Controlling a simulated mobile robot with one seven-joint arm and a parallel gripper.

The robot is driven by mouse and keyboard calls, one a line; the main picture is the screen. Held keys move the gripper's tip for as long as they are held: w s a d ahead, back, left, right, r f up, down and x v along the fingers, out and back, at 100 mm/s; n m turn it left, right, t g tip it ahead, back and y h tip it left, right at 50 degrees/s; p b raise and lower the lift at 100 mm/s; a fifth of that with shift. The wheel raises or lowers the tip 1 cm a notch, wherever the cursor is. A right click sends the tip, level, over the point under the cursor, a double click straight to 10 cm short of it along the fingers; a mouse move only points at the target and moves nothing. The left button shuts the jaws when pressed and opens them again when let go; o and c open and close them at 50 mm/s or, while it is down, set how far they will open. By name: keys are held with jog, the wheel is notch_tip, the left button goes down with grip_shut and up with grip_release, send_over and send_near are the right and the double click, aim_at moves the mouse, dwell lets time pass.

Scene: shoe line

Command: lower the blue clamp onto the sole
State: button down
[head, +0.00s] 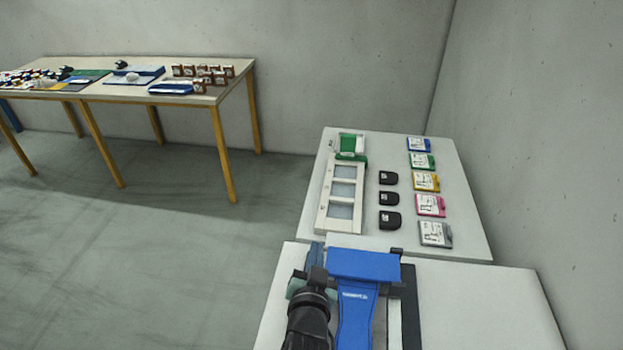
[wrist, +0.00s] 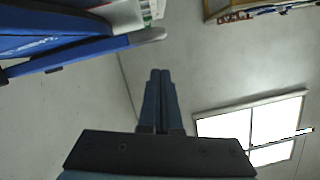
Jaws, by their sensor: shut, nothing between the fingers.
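The blue clamp (head: 362,290) stands on the near table, with a wide blue top and a long narrowing arm that runs toward me. Its blue parts also fill the upper left of the wrist view (wrist: 62,42). My gripper (wrist: 160,75) is shut and empty, its two fingers side by side. In the head view my gripper (head: 317,256) is just left of the clamp's wide top; I cannot tell whether it touches. I cannot make out the sole; the clamp and my arm cover much of that spot.
The near table (head: 490,310) is bare on its right. Behind it, another table (head: 465,215) holds a white frame (head: 343,200), several black pieces (head: 390,198) and coloured cards (head: 425,182). A wooden table (head: 225,75) with small goods stands far left. Open floor lies between.

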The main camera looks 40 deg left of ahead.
jog(key=b+v, duration=0.3)
jog(key=v, duration=0.7)
jog(key=shift+r, duration=0.3)
jog(key=w+d+r+t+h, duration=0.1)
jog(key=w+d+r+t, duration=0.25)
jog(key=r, duration=0.55)
jog(key=w+d+r+t, duration=0.2)
jog(key=w+d+r, duration=0.15)
jog(key=r, duration=0.55)
jog(key=w+d+r+t+h, duration=0.1)
jog(key=w+d+r+t, duration=0.2)
jog(key=r, duration=0.6)
jog(key=s+d+r+m+t+h, duration=0.1)
jog(key=s+d+r+t+h, duration=0.1)
jog(key=d+r, duration=0.3)
jog(key=s+d+r+m+t+h, duration=0.1)
jog(key=s+d+r+t+h, duration=0.1)
jog(key=r, duration=0.9)
jog(key=s+d+r+m+t+h, duration=0.2)
jog(key=s+d+r, duration=0.3)
jog(key=d+r, duration=0.3)
jog(key=shift+s+t+h, duration=0.25)
jog(key=shift+t+h, duration=0.2)
jog(key=shift+h, duration=0.25)
